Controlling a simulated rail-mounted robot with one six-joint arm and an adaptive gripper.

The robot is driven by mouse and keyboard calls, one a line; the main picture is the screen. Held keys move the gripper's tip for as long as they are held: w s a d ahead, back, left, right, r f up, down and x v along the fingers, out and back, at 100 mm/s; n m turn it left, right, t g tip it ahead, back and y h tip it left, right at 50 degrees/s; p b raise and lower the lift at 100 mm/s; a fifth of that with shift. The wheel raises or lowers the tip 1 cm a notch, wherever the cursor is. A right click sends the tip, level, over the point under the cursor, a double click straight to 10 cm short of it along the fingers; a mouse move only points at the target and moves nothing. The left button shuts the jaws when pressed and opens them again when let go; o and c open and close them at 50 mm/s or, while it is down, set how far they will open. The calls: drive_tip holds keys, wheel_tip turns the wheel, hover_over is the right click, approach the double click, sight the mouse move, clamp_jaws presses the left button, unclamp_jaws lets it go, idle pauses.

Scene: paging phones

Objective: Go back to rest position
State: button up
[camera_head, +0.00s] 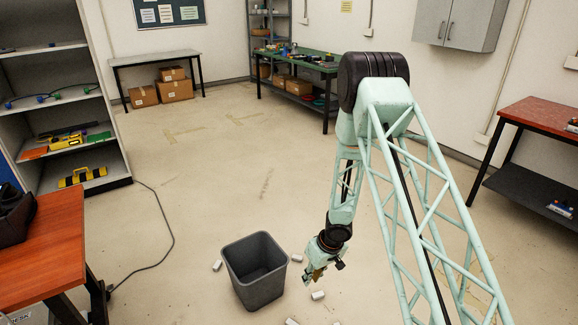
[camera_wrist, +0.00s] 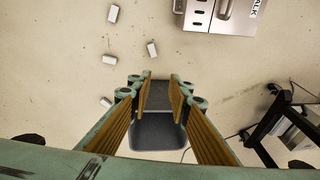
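My gripper (camera_head: 314,274) hangs from my arm, low over the floor to the right of the dark grey bin (camera_head: 235,272). In the wrist view my gripper (camera_wrist: 161,82) has its two yellow-brown finger pads apart, with nothing held between them. The bin (camera_wrist: 158,136) shows beyond the gap between the fingers. The bin stands upright and no object can be made out inside it. The arm is bent, with its lattice upper link rising on the right and the forearm pointing down.
Small white pieces (camera_head: 318,295) lie on the floor around the bin. An orange-topped table (camera_head: 50,245) stands at the left with a cable (camera_head: 168,215) on the floor nearby. A red-topped table (camera_head: 545,115) stands at the right. The floor in the middle is clear.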

drive_tip(key=w+d+r+m+t+h, duration=0.15)
drive_tip(key=d+r, duration=0.25)
drive_tip(key=r, duration=0.8)
drive_tip(key=w+d+r+t+h, duration=0.1)
drive_tip(key=w+d+r, duration=0.3)
drive_tip(key=r, duration=0.8)
drive_tip(key=s+d+r+m+h, duration=0.1)
drive_tip(key=s+d+r, duration=0.2)
drive_tip(key=r, duration=0.4)
drive_tip(key=s+d+r, duration=0.2)
drive_tip(key=s+r, duration=0.2)
drive_tip(key=r, duration=0.4)
drive_tip(key=s+d+r+m+h, duration=0.1)
drive_tip(key=s+d+r, duration=0.2)
drive_tip(key=r, duration=0.4)
drive_tip(key=s+d+r+m, duration=0.2)
drive_tip(key=s+r, duration=1.2)
drive_tip(key=s, duration=0.5)
drive_tip(key=s+a+r+y, duration=0.1)
drive_tip(key=s+a+r, duration=0.1)
drive_tip(key=s, duration=1)
drive_tip(key=s+a+r+y, duration=0.1)
drive_tip(key=s+a+r, duration=0.1)
drive_tip(key=s, duration=0.9)
drive_tip(key=shift+s+a+r, duration=0.3)
drive_tip(key=shift+s+a, duration=0.05)
drive_tip(key=shift+a, duration=0.55)
drive_tip(key=shift+m, duration=0.25)
